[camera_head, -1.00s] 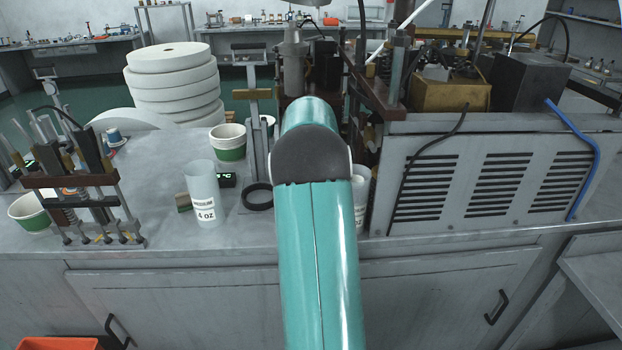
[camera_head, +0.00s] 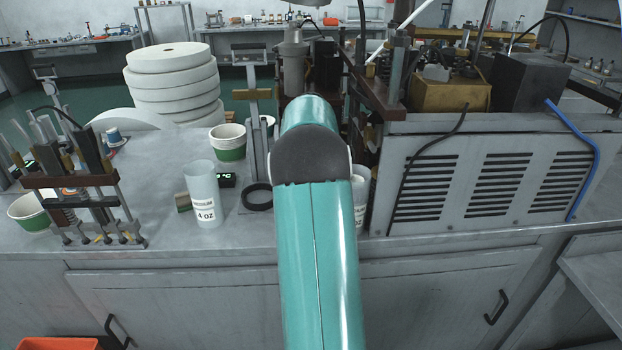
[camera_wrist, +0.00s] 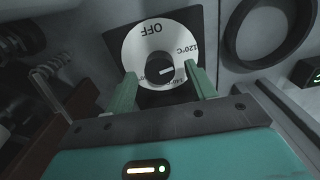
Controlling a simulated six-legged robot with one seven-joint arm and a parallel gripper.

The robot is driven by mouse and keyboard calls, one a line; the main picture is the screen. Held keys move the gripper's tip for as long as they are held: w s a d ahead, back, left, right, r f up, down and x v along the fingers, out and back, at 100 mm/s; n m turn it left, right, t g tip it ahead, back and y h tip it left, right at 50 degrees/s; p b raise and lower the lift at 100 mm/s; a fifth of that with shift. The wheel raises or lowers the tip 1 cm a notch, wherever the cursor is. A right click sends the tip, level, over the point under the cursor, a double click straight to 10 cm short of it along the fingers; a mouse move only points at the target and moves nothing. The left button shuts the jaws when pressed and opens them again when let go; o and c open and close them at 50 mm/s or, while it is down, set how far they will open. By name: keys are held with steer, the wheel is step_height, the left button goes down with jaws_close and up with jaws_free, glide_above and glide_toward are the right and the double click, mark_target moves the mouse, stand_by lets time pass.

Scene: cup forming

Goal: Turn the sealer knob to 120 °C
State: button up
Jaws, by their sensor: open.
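In the wrist view the sealer knob (camera_wrist: 157,66) is a dark hub inside a round white dial (camera_wrist: 133,48) on a dark square plate. The dial shows "OFF" upside down at the top and "120°C" at the right. A short white line on the hub points right. Other markings low on the dial are partly hidden. My gripper (camera_wrist: 160,70) is open, with one green finger at each side of the hub, overlapping the dial's lower edges. I cannot tell whether the fingers touch the knob. In the head view my arm hides the gripper and knob.
A dark ring (camera_wrist: 268,28) and a green-lit display (camera_wrist: 315,72) are right of the dial. In the head view a 4 oz cup (camera_head: 203,195), green-banded cups (camera_head: 229,145) and a black ring (camera_head: 258,197) stand left of my arm. A vented grey machine (camera_head: 440,190) stands right.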

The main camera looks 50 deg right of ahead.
step_height(320, 180, up, 13)
stand_by(0.3)
stand_by(0.5)
steer(key=a+r+n+t, duration=0.1)
steer(key=a+r+n, duration=0.15)
steer(key=a, duration=1.15)
steer(key=a+r+n+t, duration=0.2)
steer(key=a+r, duration=0.1)
steer(key=a, duration=1.1)
steer(key=s+a+f+n+t, duration=0.1)
steer(key=s+a+f, duration=0.2)
steer(key=a, duration=0.4)
steer(key=s+a+f+n, duration=0.2)
steer(key=s+a+f, duration=0.1)
steer(key=s+a, duration=0.3)
steer(key=s+a+f+n+t, duration=0.1)
steer(key=s+a+f+n, duration=0.1)
steer(key=s+a+f, duration=0.2)
steer(key=s+a, duration=0.1)
steer(key=a, duration=0.2)
steer(key=shift+a+t, duration=0.3)
steer(key=shift+a, duration=0.1)
